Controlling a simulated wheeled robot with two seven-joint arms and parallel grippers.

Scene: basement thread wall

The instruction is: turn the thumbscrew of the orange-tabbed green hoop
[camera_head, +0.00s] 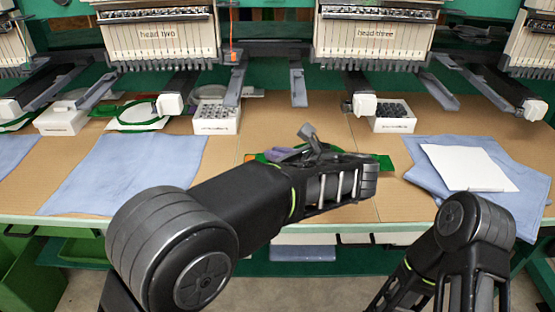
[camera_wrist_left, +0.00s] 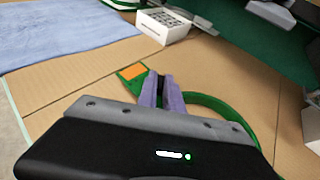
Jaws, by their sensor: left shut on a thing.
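The green hoop (camera_head: 385,161) lies on the tan worktable, mostly hidden behind my left arm in the head view. In the left wrist view the green hoop (camera_wrist_left: 226,106) curves to the right of the fingers. Its orange tab (camera_wrist_left: 134,71) shows just left of the fingertips. My left gripper (camera_head: 308,143) is at the hoop's tabbed end. In the wrist view the left gripper's purple-grey fingers (camera_wrist_left: 161,84) are close together at the hoop, shut on the thumbscrew, which they hide. My right arm shows at the lower right, but its fingers are out of view.
Embroidery heads with arms overhang the back of the table (camera_head: 230,205). A second green hoop (camera_head: 140,118) lies at the left. White boxes (camera_head: 216,117) (camera_head: 392,117) stand behind. Blue cloths (camera_head: 130,170) lie on both sides, with a white sheet (camera_head: 468,168) on the right one.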

